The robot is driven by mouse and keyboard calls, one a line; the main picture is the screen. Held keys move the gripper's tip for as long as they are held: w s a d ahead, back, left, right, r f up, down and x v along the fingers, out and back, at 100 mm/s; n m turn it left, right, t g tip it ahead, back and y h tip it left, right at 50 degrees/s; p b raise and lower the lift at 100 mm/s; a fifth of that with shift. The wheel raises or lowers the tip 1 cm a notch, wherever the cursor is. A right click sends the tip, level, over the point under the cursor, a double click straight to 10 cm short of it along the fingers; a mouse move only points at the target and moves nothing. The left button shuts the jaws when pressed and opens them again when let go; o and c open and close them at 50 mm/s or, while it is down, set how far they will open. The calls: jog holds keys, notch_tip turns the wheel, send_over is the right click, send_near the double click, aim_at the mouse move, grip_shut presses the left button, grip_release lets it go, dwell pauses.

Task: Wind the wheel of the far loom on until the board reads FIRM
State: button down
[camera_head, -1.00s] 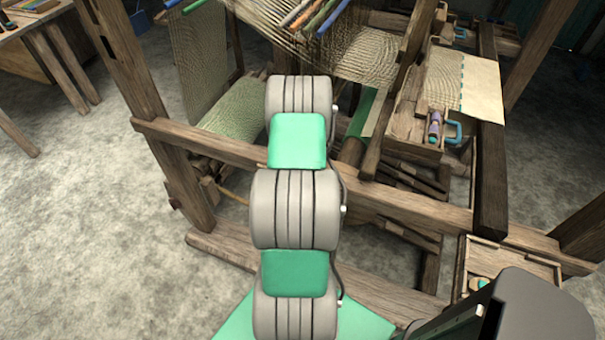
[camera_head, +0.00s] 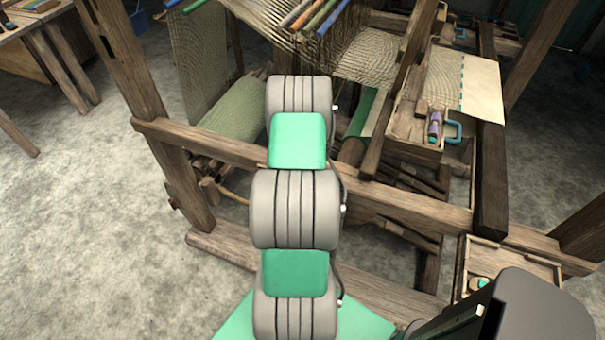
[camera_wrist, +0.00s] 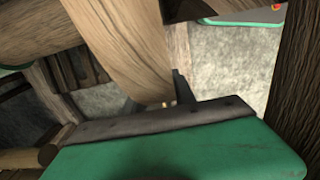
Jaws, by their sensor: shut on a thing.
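The wooden loom (camera_head: 325,178) fills the middle of the head view, with woven cloth (camera_head: 375,62) stretched at its top and a pale green cloth roll (camera_head: 230,110) at its left. My arm stands in front of it and hides my gripper there. In the wrist view my gripper (camera_wrist: 168,104) shows as a green body with a dark front edge and a dark finger. It is shut on a pale, smooth wooden piece (camera_wrist: 120,50), partly hidden behind the edge. I cannot tell whether this is part of the wheel. No whole wheel and no readable board show.
Dark loom posts (camera_head: 490,150) and a low cross beam (camera_head: 400,200) surround my arm. A small tray (camera_head: 510,262) sits at the lower right. A wooden box with spools (camera_head: 416,128) is on the loom. Grey floor (camera_head: 80,225) is open at left.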

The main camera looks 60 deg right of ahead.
jog(key=f+g+b, duration=0.1)
jog(key=b, duration=0.1)
jog(key=w+f+g+b, duration=0.1)
jog(key=f+b, duration=0.1)
jog(key=shift+w+a+f+h, duration=0.15)
jog(key=shift+f+h, duration=0.05)
jog(key=shift+h, duration=0.1)
jog(key=shift+f+g+b, duration=0.35)
jog(key=shift+g+b, duration=0.2)
jog(key=shift+g, duration=0.15)
jog(key=shift+r, duration=0.1)
jog(key=c, duration=1)
grip_release()
jog(key=v, duration=0.7)
jog(key=shift+w+r, duration=0.2)
jog(key=shift+r, duration=0.15)
